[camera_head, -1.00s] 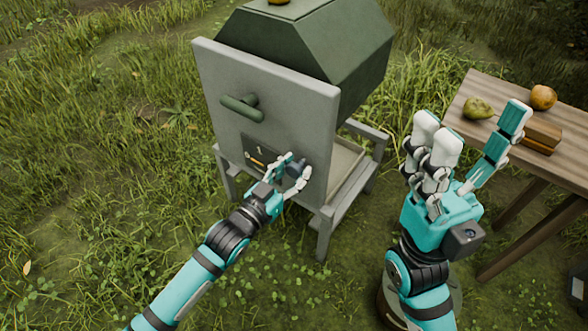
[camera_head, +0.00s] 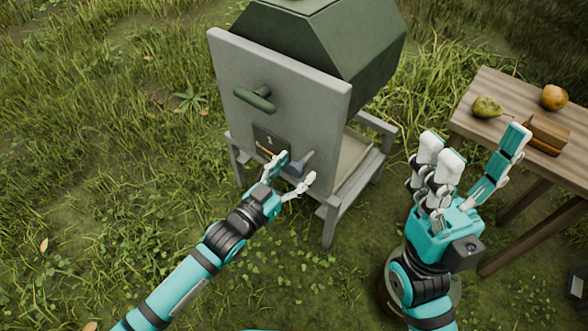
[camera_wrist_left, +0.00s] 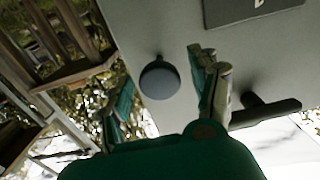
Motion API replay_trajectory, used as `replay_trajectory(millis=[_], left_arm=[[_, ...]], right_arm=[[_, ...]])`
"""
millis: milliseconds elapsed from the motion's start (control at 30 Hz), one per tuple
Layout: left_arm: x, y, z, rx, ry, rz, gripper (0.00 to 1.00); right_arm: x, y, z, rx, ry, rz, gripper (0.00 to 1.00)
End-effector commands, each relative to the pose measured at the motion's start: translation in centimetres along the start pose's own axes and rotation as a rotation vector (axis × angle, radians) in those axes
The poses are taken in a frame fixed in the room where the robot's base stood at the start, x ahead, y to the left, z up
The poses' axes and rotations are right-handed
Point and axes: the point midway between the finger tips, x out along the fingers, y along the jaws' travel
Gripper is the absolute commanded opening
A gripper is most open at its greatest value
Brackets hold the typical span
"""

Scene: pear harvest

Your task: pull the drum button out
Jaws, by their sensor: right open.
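The drum button (camera_head: 296,166) is a dark blue-grey round knob low on the drum's grey front panel (camera_head: 290,90). It stands out from the panel on a short thin stem. In the left wrist view the button (camera_wrist_left: 160,81) shows as a grey disc between my spread fingers, with a gap to each. My left gripper (camera_head: 291,172) is open just in front of the button and appears to hold nothing. Its fingers also show in the left wrist view (camera_wrist_left: 165,95). My right gripper (camera_head: 475,160) is open and empty, fingers up, right of the drum.
A green bar handle (camera_head: 256,98) and a dark plate marked 1 (camera_head: 268,140) are above the button. Grass lies open at the left.

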Motion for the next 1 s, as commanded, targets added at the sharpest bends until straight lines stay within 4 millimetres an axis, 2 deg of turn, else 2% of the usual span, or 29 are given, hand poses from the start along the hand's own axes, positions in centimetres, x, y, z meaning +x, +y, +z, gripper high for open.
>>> replay_trajectory(millis=[167,267,367,700,833,1000], left_arm=[[0.0,0.0,0.0,0.000,0.000,0.000,0.62],[-0.7,0.0,0.1,0.000,-0.002,-0.001,0.62],[-2.2,0.0,0.1,-0.001,-0.003,0.000,0.62],[-9.3,0.0,0.1,-0.001,-0.004,-0.001,0.62],[-11.0,0.0,0.1,-0.001,-0.003,-0.002,0.62],[-12.0,0.0,0.0,0.000,0.000,-0.001,0.62]], right_arm=[[0.1,0.0,0.0,0.000,0.002,0.000,0.68],[0.1,0.0,0.0,-0.001,0.002,0.000,0.68],[0.1,0.0,0.0,-0.001,0.002,0.000,0.68],[0.0,0.0,0.0,0.000,0.001,0.000,0.68],[0.0,0.0,0.0,0.000,0.001,0.000,0.68],[0.0,0.0,0.0,0.000,0.001,0.000,0.68]])
